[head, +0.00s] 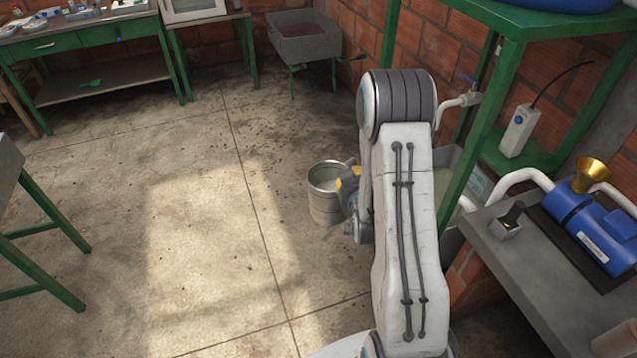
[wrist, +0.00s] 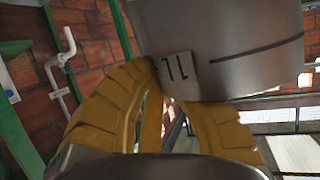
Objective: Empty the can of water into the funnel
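The can (head: 325,205) is a grey metal cylinder with an open top, seen left of my arm in the head view. It looks upright there, with a pale inside; I cannot clearly make out the water. My gripper (head: 347,183) has yellow fingers at the can's right side. In the wrist view the fingers (wrist: 172,95) close around a tab or handle marked "1L" on the can (wrist: 220,45). The exact grip is partly hidden. The funnel (head: 590,173) is brass-coloured and stands on the blue pump at the right, well apart from the can.
The blue pump (head: 597,230) sits on a grey bench (head: 515,270), with a small box with a black handle (head: 508,220) beside it. A green shelf frame (head: 475,135) and white pipes stand between my arm and the bench. The concrete floor at left is open.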

